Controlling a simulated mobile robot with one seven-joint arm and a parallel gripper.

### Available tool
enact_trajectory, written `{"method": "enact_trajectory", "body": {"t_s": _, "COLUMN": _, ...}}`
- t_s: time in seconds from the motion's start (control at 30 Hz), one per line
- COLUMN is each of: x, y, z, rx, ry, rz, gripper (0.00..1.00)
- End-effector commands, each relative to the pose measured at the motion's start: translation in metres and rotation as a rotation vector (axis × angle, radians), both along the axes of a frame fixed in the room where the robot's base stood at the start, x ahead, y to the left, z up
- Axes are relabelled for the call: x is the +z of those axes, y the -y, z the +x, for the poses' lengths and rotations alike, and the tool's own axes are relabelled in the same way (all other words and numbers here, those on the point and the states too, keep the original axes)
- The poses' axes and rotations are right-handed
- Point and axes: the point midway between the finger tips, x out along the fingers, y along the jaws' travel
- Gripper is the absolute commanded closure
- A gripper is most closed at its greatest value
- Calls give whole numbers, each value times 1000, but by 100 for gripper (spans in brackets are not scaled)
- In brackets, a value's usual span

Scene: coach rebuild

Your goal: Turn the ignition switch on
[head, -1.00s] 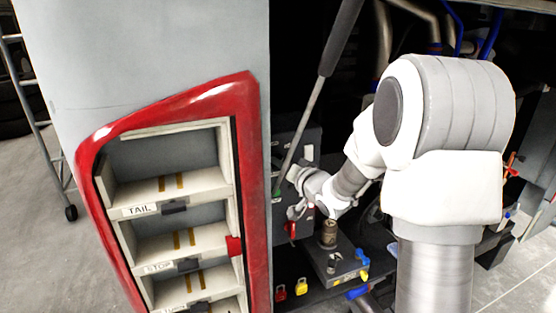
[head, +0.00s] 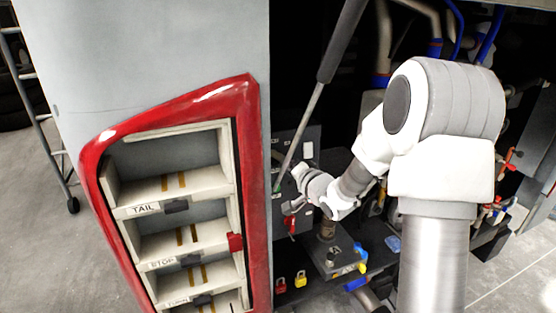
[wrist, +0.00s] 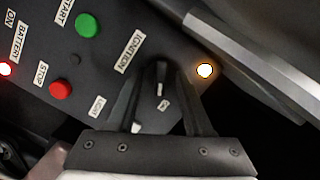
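The ignition switch (wrist: 161,76) is a dark knob with a white mark, beside the IGNITION label (wrist: 130,52) on a dark control panel (wrist: 75,59). In the wrist view, my gripper (wrist: 160,90) has its two dark fingers apart, one on each side of the knob. Gaps show between fingers and knob, and contact cannot be made out. An orange lamp (wrist: 205,70) beside the switch is lit. In the head view, my gripper (head: 296,200) is at the panel, and the switch is too small or hidden there.
A green START button (wrist: 88,25), a red STOP button (wrist: 60,90) and a lit red lamp (wrist: 5,68) by the BATTERY label share the panel. A grey strut (head: 335,55) slants down near my gripper. A red-framed shelf unit (head: 92,165) stands left.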

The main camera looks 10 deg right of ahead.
Motion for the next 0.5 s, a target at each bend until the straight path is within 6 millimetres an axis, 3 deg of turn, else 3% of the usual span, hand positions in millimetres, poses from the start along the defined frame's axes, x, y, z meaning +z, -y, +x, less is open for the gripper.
{"method": "enact_trajectory", "body": {"t_s": 0.33, "x": 0, "y": 0, "z": -1, "rx": 0, "ry": 0, "rz": -1, "gripper": 40}}
{"method": "enact_trajectory", "body": {"t_s": 0.5, "x": 0, "y": 3, "z": -14, "rx": -1, "ry": 0, "rz": -2, "gripper": 40}}
